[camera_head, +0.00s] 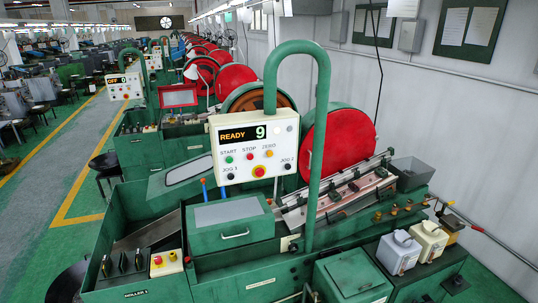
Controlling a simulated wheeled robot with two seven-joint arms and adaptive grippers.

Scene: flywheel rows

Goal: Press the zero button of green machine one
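A green machine (220,270) fills the middle and right foreground. A small label on its front ends in a 1. Its white control panel (244,178) hangs from a green pipe frame (321,130). The panel's display (243,133) reads READY and 9. The orange zero button (269,154) sits below the word ZERO, right of the red stop button (250,156) and green start button (229,159). Neither of my grippers is in view.
A second machine's panel (124,87), reading OFF, stands farther back. A yellow box with a red button (167,263) is at lower left.

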